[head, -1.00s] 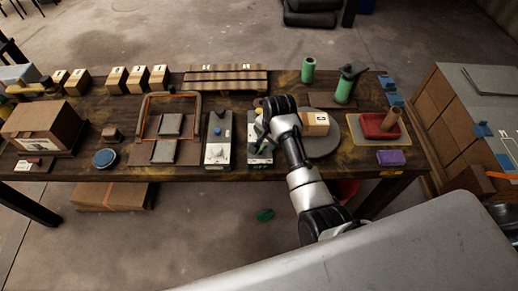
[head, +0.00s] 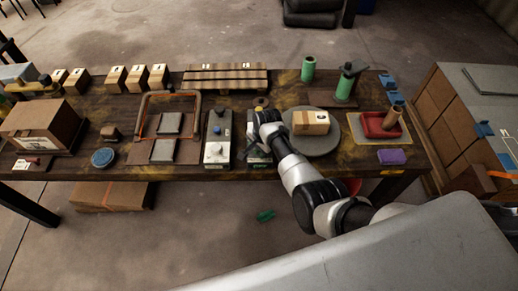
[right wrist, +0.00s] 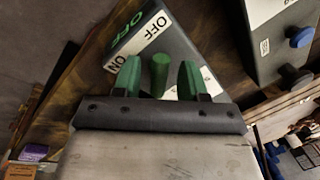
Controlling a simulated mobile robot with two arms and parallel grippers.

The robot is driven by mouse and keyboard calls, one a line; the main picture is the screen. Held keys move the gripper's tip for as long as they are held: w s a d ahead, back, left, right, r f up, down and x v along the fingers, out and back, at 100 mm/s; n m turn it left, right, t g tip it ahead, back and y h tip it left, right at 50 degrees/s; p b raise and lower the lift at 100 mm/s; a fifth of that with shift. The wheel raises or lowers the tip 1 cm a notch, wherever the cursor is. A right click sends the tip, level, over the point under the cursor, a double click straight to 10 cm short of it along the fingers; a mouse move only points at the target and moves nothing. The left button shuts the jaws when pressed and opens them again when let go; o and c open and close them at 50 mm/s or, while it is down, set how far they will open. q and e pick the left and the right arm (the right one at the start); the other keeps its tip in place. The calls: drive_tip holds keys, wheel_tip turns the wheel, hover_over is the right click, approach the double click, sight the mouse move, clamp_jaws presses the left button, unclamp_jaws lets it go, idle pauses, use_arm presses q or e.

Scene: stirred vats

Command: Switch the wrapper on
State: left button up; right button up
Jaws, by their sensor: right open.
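The grey control box (head: 258,160) stands at the front edge of the table, partly hidden by my right arm. In the right wrist view the box (right wrist: 185,50) carries white OFF and ON labels and a green OFF sign on its side. A green lever (right wrist: 159,72) rises from its top. My right gripper (right wrist: 158,78) is open, with its green fingers on either side of the lever; I cannot tell whether they touch it. The round grey turntable (head: 330,146) right of the box bears a carton (head: 310,122). My left gripper is not in view.
Left of the control box stands another grey box (head: 217,152) with a blue knob (right wrist: 300,37). Green rolls (head: 308,68) stand behind the turntable. A red tray (head: 378,126) and purple block (head: 391,157) are at the right.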

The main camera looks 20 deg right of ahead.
drive_tip(key=shift+f, duration=0.2)
clamp_jaws()
